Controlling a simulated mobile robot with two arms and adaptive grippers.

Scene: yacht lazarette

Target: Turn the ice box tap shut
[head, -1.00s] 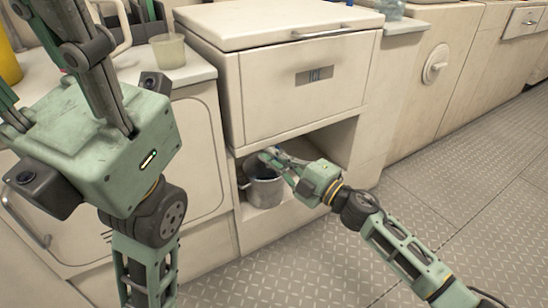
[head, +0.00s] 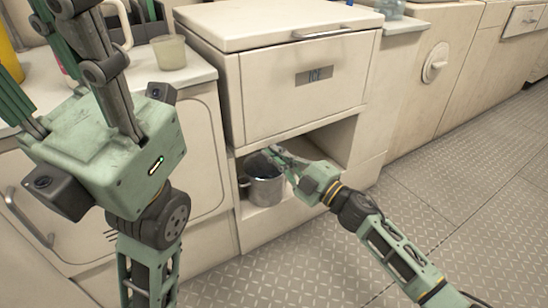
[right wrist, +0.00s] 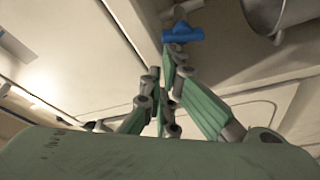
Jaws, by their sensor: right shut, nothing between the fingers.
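The ice box (head: 300,88) is a cream unit with a lid and an "ICE" label on its front. Its blue tap (right wrist: 182,33) shows in the right wrist view, just beyond my right gripper (right wrist: 167,62); in the head view I cannot make it out. My right gripper (head: 270,154) is shut and empty, inside the open recess under the ice box, above a metal pot's rim. In the wrist view its fingertips are close to the tap; I cannot tell whether they touch. My left gripper (head: 45,70) is raised at the left, fingers apart, tips partly cut off.
The metal pot (head: 264,186) stands in the recess below my right fingers; it also shows in the right wrist view (right wrist: 278,14). The recess walls are close around the hand. A cup (head: 169,51) stands on the left counter. The patterned floor (head: 470,200) at right is clear.

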